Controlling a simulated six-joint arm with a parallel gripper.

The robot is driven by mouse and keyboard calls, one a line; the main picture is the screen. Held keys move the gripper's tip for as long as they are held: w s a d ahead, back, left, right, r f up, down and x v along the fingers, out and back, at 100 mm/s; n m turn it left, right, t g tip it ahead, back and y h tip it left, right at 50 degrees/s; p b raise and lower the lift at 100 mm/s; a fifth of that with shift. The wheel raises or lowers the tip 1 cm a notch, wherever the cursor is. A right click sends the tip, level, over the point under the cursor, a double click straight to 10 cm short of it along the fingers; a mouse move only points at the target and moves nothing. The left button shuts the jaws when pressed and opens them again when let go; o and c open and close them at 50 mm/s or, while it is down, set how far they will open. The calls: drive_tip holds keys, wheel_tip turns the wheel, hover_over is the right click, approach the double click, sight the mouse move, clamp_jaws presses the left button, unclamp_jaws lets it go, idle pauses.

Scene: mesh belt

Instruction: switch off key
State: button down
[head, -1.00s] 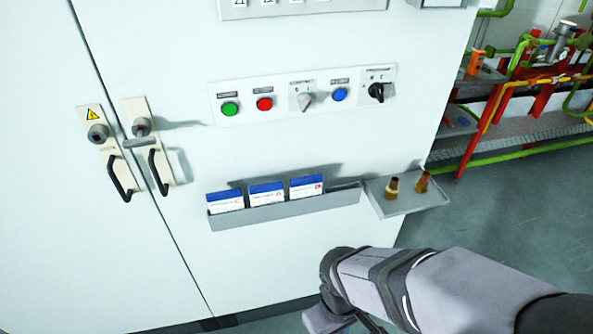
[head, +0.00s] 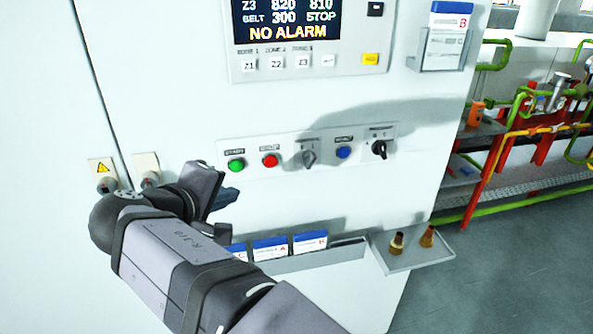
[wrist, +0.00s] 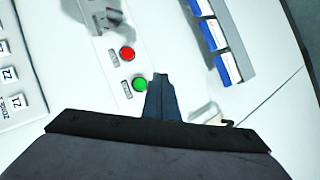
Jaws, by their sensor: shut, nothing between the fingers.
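I cannot tell which switch is the key; both knobs' labels are too small to read. My gripper (head: 229,197) is shut and empty, just below and left of the green button. In the wrist view its dark fingers (wrist: 161,92) lie beside the green button (wrist: 139,84), with the red button (wrist: 127,54) beyond. Contact cannot be told.
A display panel (head: 308,77) sits above the strip. Below are a card rack (head: 305,261) and a small tray (head: 411,258) holding two brown-gold pieces. Red racks and green pipes stand at right.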

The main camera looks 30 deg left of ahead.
drive_tip(key=w+d+r+m+t+h, duration=0.2)
drive_tip(key=d+r+m, duration=0.1)
drive_tip(key=r, duration=0.3)
drive_tip(key=shift+w+d, duration=0.4)
drive_tip(key=shift+d, duration=0.3)
drive_tip(key=p, duration=0.4)
approach(305, 164)
drive_tip(key=w+a, duration=0.2)
drive_tip(key=a, duration=0.1)
drive_tip(key=shift+w+d+f+p, duration=0.5)
drive_tip(key=shift+w+d, duration=0.15)
drive_tip(key=shift+w, duration=0.1)
drive_tip(key=shift+w+d+f+p, duration=0.35)
drive_tip(key=shift+w+d+f, duration=0.15)
drive_tip(key=shift+w+d, duration=0.2)
drive_tip(key=shift+f+t+b, duration=0.2)
drive_tip(key=shift+t+b, duration=0.1)
drive_tip(key=shift+b, duration=0.15)
